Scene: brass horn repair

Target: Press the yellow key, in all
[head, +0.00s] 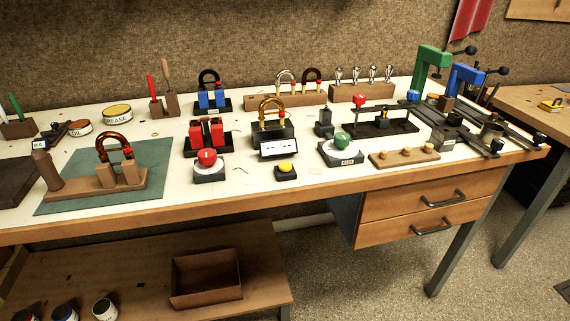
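The yellow key (286,168) is a small round yellow button on a dark square base (286,176). It stands near the front edge of the white-topped workbench, just right of the middle of the head view. Its top is uncovered and nothing touches it. I cannot tell whether it is pressed down. Neither of my grippers shows in the head view.
A red button (207,156) stands to its left and a green knob (342,140) on a round plate to its right. Behind it is a black block with a white card (279,148) and brass loop. The bench front edge (262,194) is clear.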

